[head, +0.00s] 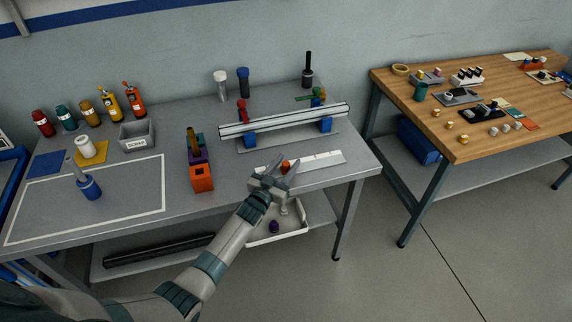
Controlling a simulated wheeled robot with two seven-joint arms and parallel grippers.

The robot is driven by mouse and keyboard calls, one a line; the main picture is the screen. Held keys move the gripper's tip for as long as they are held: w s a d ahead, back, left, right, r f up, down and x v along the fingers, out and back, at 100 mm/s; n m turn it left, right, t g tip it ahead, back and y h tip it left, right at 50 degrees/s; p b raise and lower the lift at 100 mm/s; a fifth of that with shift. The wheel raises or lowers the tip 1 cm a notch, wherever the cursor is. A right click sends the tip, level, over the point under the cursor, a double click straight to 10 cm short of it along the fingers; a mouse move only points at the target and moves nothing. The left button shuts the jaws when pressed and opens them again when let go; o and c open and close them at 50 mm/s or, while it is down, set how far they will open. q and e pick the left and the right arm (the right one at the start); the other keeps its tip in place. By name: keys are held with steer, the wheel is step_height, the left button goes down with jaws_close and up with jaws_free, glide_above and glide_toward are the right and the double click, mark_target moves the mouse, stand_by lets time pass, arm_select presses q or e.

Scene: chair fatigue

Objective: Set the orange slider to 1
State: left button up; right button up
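The orange slider (285,166) shows as a small orange-red knob on a pale strip (322,160) lying near the front right of the grey table. Marks on the strip are too small to read, so its setting cannot be told. My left gripper (282,167) is at the knob, over the left part of the strip. Its two fingers are spread, and the knob shows between their tips. Whether they touch it cannot be told. The fingers hide part of the strip's left end. My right gripper is not in view.
A long silver rail on blue supports (285,120) stands behind the strip. An orange block (202,178) in a row of coloured parts is to the left. A grey bin (137,134) and several bottles stand farther left. A wooden table (480,125) is at right.

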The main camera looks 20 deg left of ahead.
arm_select(q)
jaws_close()
steer(key=s+a, duration=0.1)
steer(key=s+a+p, duration=0.1)
steer(key=a, duration=0.1)
steer(key=s+a, duration=0.1)
steer(key=a, duration=0.1)
steer(key=shift+s+a+f, duration=0.1)
steer(key=shift+s+a, duration=0.05)
steer(key=shift+s, duration=0.2)
jaws_free()
steer(key=shift+a, duration=0.15)
steer(key=shift+s, duration=0.1)
steer(key=s+a+b, duration=0.3)
steer(key=s, duration=1.4)
steer(key=shift+a, duration=0.15)
